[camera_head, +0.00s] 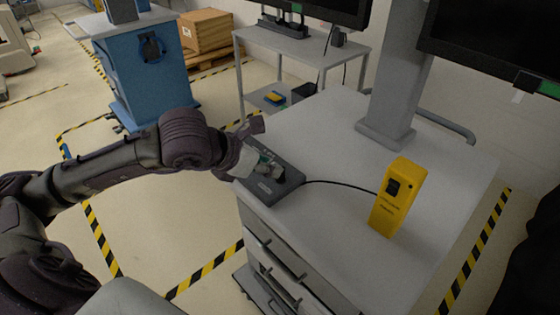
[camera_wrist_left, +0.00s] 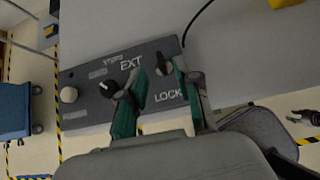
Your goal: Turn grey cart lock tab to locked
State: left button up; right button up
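A dark grey control box (camera_head: 268,186) sits on the left edge of the grey cart's top (camera_head: 335,150). In the left wrist view its panel (camera_wrist_left: 95,72) reads EXT and LOCK. The dark lock tab (camera_wrist_left: 163,63) stands above the word LOCK. A second black knob (camera_wrist_left: 110,88) with a pale pointer is left of it. My left gripper (camera_wrist_left: 162,76) is open over the panel, its green-padded fingers on either side of the lock tab. Contact with the tab cannot be made out. In the head view my left gripper (camera_head: 258,163) hides part of the box.
A pale round button (camera_wrist_left: 68,94) is at the panel's far left. A black cable runs from the box to a yellow handheld unit (camera_head: 398,197) on the cart. A monitor column (camera_head: 392,85) rises behind. A blue cart (camera_head: 150,75) stands apart at the back left.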

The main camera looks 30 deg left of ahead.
pick_arm(q)
jog(key=x, duration=0.4)
jog(key=shift+w+d+f+p, duration=0.1)
jog(key=shift+w+d+p, duration=0.05)
jog(key=shift+p, duration=0.2)
jog(key=shift+w+f, duration=0.25)
jog(key=shift+w+d+f, duration=0.1)
jog(key=shift+w+f, duration=0.05)
jog(key=shift+f, duration=0.1)
grip_shut()
pick_arm(e)
jog(key=shift+s+d+r, duration=0.45)
jog(key=shift+r, duration=0.1)
